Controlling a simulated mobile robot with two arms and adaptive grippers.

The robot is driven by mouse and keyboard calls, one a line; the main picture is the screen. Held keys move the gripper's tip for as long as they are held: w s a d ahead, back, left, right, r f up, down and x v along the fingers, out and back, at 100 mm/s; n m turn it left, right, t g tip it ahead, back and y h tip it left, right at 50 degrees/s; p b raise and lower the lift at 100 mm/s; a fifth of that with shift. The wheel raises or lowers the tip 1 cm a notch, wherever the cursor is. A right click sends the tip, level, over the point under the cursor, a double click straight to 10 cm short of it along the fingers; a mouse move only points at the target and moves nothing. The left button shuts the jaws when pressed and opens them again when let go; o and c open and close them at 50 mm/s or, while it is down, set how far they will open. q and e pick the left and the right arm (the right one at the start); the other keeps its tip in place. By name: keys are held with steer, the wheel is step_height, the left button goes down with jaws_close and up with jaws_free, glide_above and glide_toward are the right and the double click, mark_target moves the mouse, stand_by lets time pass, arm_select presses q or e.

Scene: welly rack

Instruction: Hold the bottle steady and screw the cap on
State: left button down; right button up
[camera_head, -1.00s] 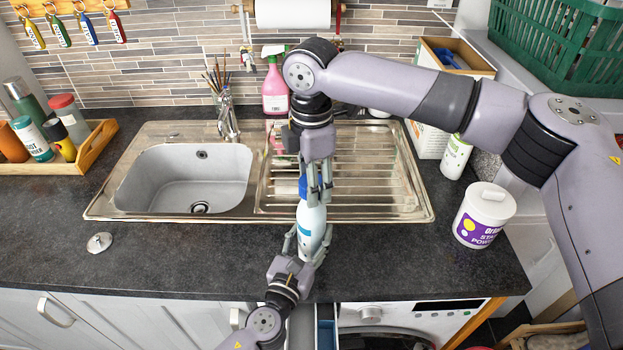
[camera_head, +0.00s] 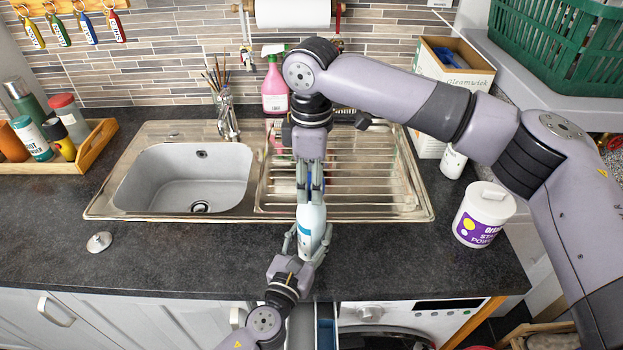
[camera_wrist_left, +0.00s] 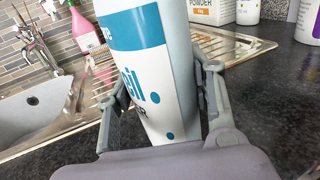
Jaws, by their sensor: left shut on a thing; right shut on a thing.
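The white bottle (camera_head: 312,218) with a blue-and-white label stands upright, or nearly so, at the front of the worktop before the drainer. My left gripper (camera_head: 308,246) is shut around its lower body; the left wrist view shows the bottle (camera_wrist_left: 150,75) between both fingers. My right gripper (camera_head: 310,192) points down over the bottle's top, its fingers shut on the blue cap. The fingers now hide most of the cap, so I cannot tell how far it sits on the neck.
The sink (camera_head: 185,178) and ribbed drainer lie behind. A white tub (camera_head: 484,214) stands right, near a white bottle (camera_head: 453,161) and a cardboard box. A pink spray bottle (camera_head: 275,88) stands at the back. A small metal plug (camera_head: 99,242) lies left on otherwise clear worktop.

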steer(key=m, duration=0.3)
steer(key=shift+m, duration=0.4)
steer(key=m, duration=0.5)
steer(key=o, duration=1.4)
steer(key=shift+r, duration=0.1)
step_height(320, 180, up, 12)
steer(key=shift+f, duration=0.1)
